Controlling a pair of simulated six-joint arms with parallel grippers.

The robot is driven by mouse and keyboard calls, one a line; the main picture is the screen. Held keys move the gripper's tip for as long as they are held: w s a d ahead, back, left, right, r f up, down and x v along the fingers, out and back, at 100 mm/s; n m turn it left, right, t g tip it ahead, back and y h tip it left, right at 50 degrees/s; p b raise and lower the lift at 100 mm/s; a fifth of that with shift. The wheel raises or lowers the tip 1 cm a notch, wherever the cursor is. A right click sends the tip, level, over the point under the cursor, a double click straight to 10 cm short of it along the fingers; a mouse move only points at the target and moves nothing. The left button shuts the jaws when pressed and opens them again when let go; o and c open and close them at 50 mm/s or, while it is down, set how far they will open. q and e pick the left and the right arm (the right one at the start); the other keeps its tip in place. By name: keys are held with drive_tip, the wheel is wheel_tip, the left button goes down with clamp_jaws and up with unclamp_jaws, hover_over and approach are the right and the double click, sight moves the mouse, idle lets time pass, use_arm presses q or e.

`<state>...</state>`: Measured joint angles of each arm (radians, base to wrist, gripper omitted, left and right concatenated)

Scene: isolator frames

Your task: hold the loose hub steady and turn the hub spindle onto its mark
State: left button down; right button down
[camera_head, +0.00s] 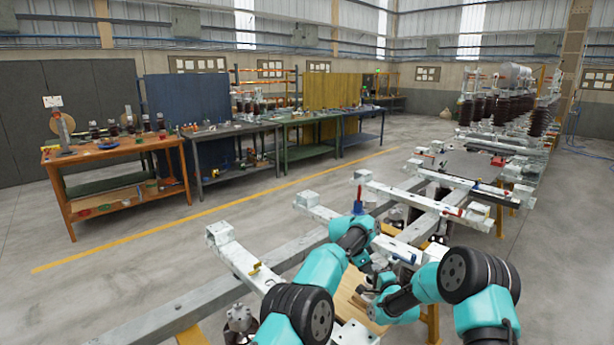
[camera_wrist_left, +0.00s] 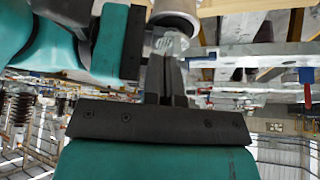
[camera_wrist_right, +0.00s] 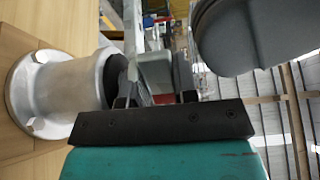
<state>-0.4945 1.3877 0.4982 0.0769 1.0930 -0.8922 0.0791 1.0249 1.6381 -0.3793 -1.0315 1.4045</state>
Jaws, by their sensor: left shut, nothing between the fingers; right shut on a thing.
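The hub (camera_wrist_right: 65,92) is a silver flanged cylinder with a dark end, on a wooden board (camera_wrist_right: 18,60) in the right wrist view. A rounded silver part of it shows at the top of the left wrist view (camera_wrist_left: 176,18). My right gripper (camera_wrist_right: 152,92) is shut at the dark end, on a greyish piece that looks like the hub spindle; the fingers partly hide it. My left gripper (camera_wrist_left: 167,62) is shut and empty, its fingertips close to the silver part; I cannot tell if they touch. The mark cannot be made out. In the head view my arms hide the hub.
Pale metal frame beams (camera_head: 325,215) with end blocks cross the space ahead of my arms. Another silver fitting (camera_head: 240,318) is at the lower left. Workbenches (camera_head: 110,150) line the far left, with open floor between.

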use_arm(q)
wheel_tip(320, 180, down, 3)
drive_tip(key=shift+r, duration=0.2)
drive_tip(key=shift+w+d, duration=0.2)
drive_tip(key=shift+d, duration=0.1)
idle(0.7)
drive_tip(key=shift+s+a, duration=0.2)
drive_tip(key=shift+a, duration=0.1)
idle(0.5)
drive_tip(key=shift+r, duration=0.15)
drive_tip(key=shift+r, duration=2.9)
